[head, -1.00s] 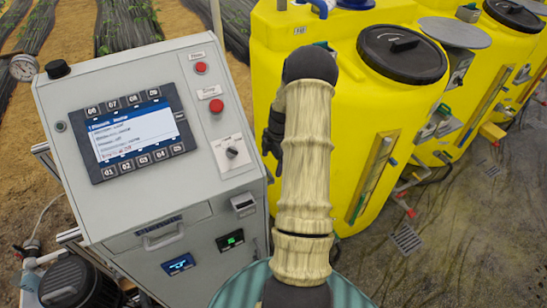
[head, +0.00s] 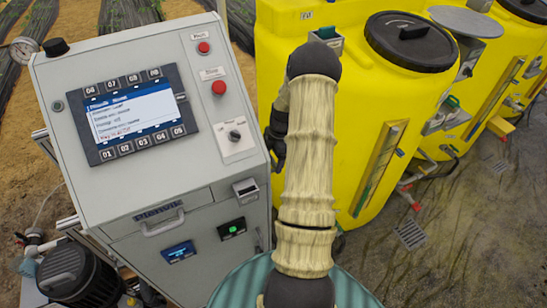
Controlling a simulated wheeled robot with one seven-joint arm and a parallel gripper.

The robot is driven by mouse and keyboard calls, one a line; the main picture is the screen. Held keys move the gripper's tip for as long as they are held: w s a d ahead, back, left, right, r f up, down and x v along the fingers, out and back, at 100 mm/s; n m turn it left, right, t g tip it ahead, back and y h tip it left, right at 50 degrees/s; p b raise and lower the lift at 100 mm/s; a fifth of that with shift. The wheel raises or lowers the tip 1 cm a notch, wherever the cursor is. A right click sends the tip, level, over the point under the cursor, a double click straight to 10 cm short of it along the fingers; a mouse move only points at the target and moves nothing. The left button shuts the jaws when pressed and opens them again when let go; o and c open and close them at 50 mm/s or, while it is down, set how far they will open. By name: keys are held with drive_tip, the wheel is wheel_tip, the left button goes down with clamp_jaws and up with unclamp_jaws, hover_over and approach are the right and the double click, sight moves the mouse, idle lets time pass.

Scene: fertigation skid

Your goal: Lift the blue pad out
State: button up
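I cannot pick out a blue pad for certain in the head view. The grey control cabinet (head: 100,195) stands at the left, with a drawer-like front and a pale handle (head: 162,222) below its sloped panel. A small dark blue strip (head: 158,210) with unreadable lettering shows just above that handle. My gripper (head: 277,145) is a dark shape hanging at the far end of my raised arm, between the cabinet and the nearest yellow tank. My arm partly hides it, and its fingers cannot be made out. I see nothing held in it.
Yellow tanks (head: 385,110) with black lids (head: 410,40) stand close on the right. The cabinet carries a lit screen (head: 130,113), red buttons (head: 219,87) and a rotary switch (head: 235,135). A black pump (head: 75,270) sits at lower left. Wet floor (head: 450,240) is open at lower right.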

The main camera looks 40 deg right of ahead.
drive_tip(key=c, duration=0.9)
drive_tip(key=shift+w+r+p, duration=0.1)
drive_tip(key=shift+r+p, duration=0.45)
drive_tip(key=shift+r, duration=0.3)
drive_tip(key=shift+c, duration=0.2)
drive_tip(key=shift+s+r+p, duration=0.25)
drive_tip(key=shift+r+p, duration=0.1)
drive_tip(key=shift+r, duration=0.3)
drive_tip(key=shift+w+r+p, duration=0.15)
drive_tip(key=shift+r+p, duration=0.85)
drive_tip(key=shift+r, duration=0.55)
wheel_tip(320, 180, up, 7)
drive_tip(key=p, duration=0.4)
